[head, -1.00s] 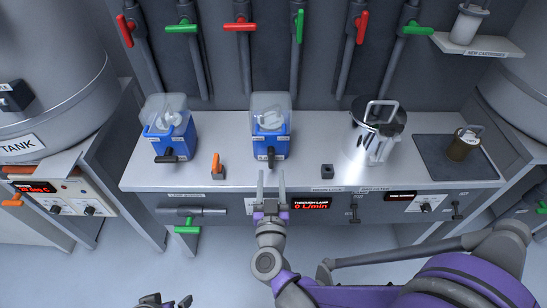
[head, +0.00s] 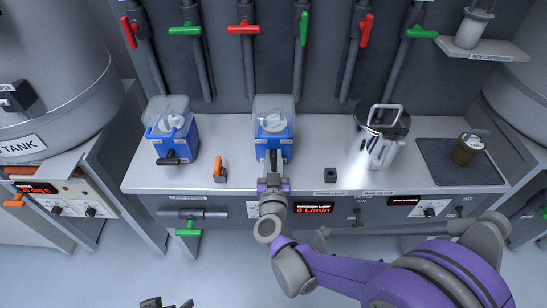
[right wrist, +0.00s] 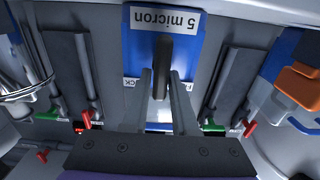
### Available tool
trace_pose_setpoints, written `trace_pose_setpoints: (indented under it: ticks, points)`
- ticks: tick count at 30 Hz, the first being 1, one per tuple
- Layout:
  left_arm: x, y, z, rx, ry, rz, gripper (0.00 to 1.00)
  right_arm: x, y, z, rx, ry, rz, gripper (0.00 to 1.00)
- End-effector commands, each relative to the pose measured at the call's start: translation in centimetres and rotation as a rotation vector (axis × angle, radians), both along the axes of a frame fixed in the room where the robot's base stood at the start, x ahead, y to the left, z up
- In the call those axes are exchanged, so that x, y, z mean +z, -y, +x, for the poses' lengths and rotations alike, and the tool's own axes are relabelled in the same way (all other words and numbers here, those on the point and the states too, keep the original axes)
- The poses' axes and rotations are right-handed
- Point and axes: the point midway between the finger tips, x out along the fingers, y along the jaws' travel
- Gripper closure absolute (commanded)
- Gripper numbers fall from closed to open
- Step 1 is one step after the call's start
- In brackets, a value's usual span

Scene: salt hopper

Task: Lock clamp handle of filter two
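Two blue filter housings with clear covers stand on the grey bench: a left one (head: 171,130) and a middle one (head: 273,124), each with a dark clamp handle at its front. In the right wrist view the middle housing's front (right wrist: 195,50) bears an upside-down "5 micron" label, and its dark handle (right wrist: 164,65) points toward me. My right gripper (head: 273,160) is open, its fingers on either side of this handle with small gaps. I cannot read which housing is filter two. My left gripper (head: 167,303) is at the bottom edge, fingers apart, empty, partly cut off.
Pipes with red and green handles line the back wall.

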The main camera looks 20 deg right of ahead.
Motion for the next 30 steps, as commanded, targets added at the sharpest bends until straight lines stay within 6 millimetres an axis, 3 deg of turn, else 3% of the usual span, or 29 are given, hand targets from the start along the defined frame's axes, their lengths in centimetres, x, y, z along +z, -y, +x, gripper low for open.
trace_pose_setpoints:
  ticks: [1, 4, 19, 30]
  points:
    - [0.0, 0.0, 0.0, 0.0, 0.0, 0.0, 0.0, 0.0, -0.01, -0.01, 0.0, 0.0, 0.0, 0.84]
    - [0.0, 0.0, 0.0, 0.0, 0.0, 0.0, 0.0, 0.0, -0.02, -0.02, 0.0, 0.0, 0.0, 1.0]
    - [-0.01, 0.0, 0.0, 0.0, 0.0, 0.0, 0.0, -0.02, 0.06, -0.04, 0.0, 0.012, 0.04, 1.0]
    - [-0.06, 0.0, 0.0, 0.0, 0.0, 0.0, 0.0, -0.13, 0.49, -0.14, -0.001, 0.081, 0.286, 1.0]
